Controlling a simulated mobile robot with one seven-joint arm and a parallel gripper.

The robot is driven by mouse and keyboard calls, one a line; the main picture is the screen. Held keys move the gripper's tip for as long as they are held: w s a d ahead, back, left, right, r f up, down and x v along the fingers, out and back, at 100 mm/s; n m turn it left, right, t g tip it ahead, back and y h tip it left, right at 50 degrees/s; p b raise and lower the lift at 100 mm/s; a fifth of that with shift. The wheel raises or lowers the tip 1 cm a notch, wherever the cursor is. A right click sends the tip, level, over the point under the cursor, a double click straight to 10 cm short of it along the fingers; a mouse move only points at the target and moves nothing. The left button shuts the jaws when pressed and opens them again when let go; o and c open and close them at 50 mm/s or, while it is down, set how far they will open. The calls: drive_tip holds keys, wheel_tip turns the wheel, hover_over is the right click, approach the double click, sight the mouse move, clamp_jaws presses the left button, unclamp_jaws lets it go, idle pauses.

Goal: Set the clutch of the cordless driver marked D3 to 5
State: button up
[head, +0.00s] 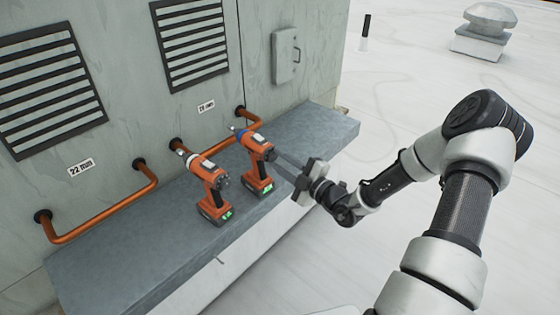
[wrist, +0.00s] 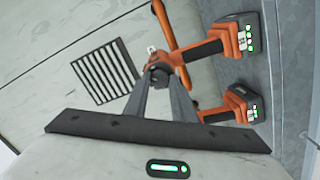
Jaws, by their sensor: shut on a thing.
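Two orange cordless drivers stand on the grey ledge. The left driver (head: 210,183) has a white collar, and the right driver (head: 257,165) has a blue collar. The wrist view shows the right driver (wrist: 207,48) on its side in the picture, and the left driver (wrist: 232,108) partly behind a finger. My gripper (head: 275,156) reaches in from the right. Its fingertips (wrist: 160,76) are closed on the dark round part at the rear end of the right driver. The fingers hide much of that part. Neither driver's D mark nor its clutch number is readable.
The grey ledge (head: 130,240) has free room left of the drivers. Copper pipes (head: 108,212) run along the wall behind, labelled 22 mm at left. Louvred vents (head: 50,90) and a grey box (head: 286,55) are on the wall. The roof at right is mostly open.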

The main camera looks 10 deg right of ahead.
drive_tip(key=m, duration=0.3)
drive_tip(key=shift+m, duration=2.2)
drive_tip(key=o, duration=1.1)
drive_tip(key=shift+c, duration=0.2)
drive_tip(key=v, duration=1.7)
drive_tip(key=shift+s+b, duration=0.15)
drive_tip(key=shift+b, duration=0.3)
drive_tip(key=shift+d+f, duration=0.1)
drive_tip(key=shift+d, duration=0.05)
